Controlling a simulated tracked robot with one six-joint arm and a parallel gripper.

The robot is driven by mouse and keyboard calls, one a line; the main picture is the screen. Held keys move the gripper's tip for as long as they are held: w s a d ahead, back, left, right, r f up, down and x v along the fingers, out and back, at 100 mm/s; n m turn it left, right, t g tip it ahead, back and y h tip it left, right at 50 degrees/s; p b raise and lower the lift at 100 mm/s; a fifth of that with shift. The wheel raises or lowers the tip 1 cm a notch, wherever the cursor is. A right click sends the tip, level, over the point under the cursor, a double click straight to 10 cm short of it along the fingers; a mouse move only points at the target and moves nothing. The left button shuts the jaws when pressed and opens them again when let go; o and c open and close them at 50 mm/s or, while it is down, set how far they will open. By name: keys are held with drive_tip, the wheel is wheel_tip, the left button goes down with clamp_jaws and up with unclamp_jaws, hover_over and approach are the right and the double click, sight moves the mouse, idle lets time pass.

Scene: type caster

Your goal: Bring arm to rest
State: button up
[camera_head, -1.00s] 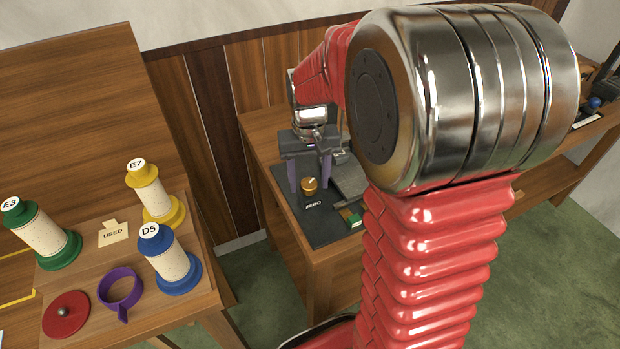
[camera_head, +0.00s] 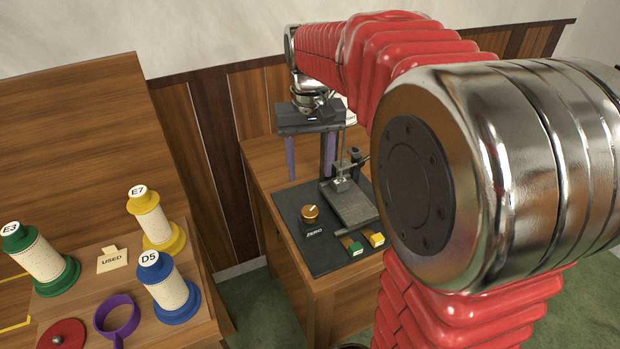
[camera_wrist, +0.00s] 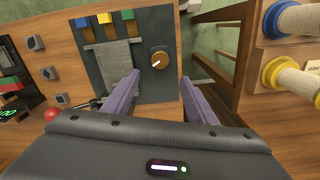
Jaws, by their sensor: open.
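My gripper (camera_head: 309,155) hangs from my red arm above the wooden bench at the centre of the head view, with its purple fingers pointing down. The fingers are apart and nothing shows between them. In the wrist view my gripper (camera_wrist: 150,95) also shows its two purple fingers spread. Beyond them a brass knob (camera_wrist: 160,60) sits on a dark plate. In the head view the knob (camera_head: 310,213) stands on the dark plate (camera_head: 290,205) by a ZERO label, below my gripper and apart from it.
A grey block (camera_head: 349,205) and green (camera_head: 355,248) and yellow (camera_head: 376,239) keys are on the plate. On the left table stand a green spool (camera_head: 38,255), yellow spool (camera_head: 155,220) and blue spool (camera_head: 168,287), with a purple ring (camera_head: 103,318) and red disc (camera_head: 68,333).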

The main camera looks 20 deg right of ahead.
drive_tip(key=shift+r, duration=0.3)
drive_tip(key=shift+w, duration=0.1)
drive_tip(key=s+a+n+t, duration=0.1)
drive_tip(key=s+a, duration=0.3)
drive_tip(key=s, duration=0.4)
drive_tip(key=s+a+f+n+t, duration=0.1)
drive_tip(key=s+a+t, duration=0.3)
drive_tip(key=s, duration=0.5)
drive_tip(key=shift+a+f+n+t, duration=0.15)
drive_tip(key=shift+a+n+t, duration=0.15)
drive_tip(key=shift+a+n, duration=0.2)
